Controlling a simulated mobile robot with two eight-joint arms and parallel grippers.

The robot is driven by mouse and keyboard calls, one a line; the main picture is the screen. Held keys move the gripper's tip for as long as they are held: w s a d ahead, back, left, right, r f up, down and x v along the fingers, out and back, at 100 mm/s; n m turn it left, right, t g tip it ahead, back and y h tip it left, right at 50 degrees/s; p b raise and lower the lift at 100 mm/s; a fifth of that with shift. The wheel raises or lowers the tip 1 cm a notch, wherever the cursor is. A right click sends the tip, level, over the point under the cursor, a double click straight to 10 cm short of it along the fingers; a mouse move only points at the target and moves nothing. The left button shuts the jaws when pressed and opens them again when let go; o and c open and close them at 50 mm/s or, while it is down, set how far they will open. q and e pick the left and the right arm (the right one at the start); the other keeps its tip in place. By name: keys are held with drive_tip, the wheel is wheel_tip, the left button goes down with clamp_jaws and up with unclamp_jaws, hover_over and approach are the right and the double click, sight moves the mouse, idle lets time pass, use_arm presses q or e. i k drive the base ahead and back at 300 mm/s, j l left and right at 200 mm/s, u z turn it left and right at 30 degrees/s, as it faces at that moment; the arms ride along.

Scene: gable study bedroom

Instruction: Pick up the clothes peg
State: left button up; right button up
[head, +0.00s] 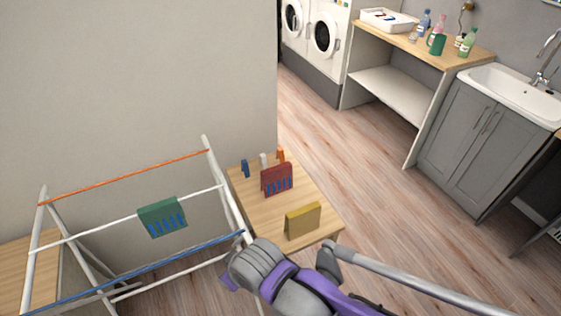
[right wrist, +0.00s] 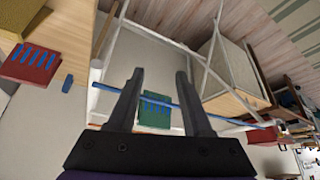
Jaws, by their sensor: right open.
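Small upright peg-like pieces stand at the back of the wooden side table (head: 308,215): a blue one (head: 245,168), a white one (head: 263,160) and an orange one (head: 281,155). The blue one also shows in the right wrist view (right wrist: 67,83), left of the fingers. Blue peg shapes also show on a red holder (head: 277,179) on the table and a green holder (head: 162,217) on the rack. My right gripper (right wrist: 160,74) is open and empty; the green holder shows beyond its fingers. In the head view its fingers are hidden behind my purple-grey arm. My left gripper is out of view.
A white drying rack (head: 125,222) with orange and blue bars stands left of the side table. A yellow holder (head: 303,220) stands near the table's front edge. A counter with bottles, a sink and washing machines are farther right. Open floor lies between.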

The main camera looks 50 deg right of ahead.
sight(262, 159)
drive_tip(key=z, duration=1.6)
drive_tip(key=i+u, duration=0.2)
drive_tip(key=u, duration=0.25)
drive_tip(key=i+l+u, duration=0.15)
drive_tip(key=u, duration=0.3)
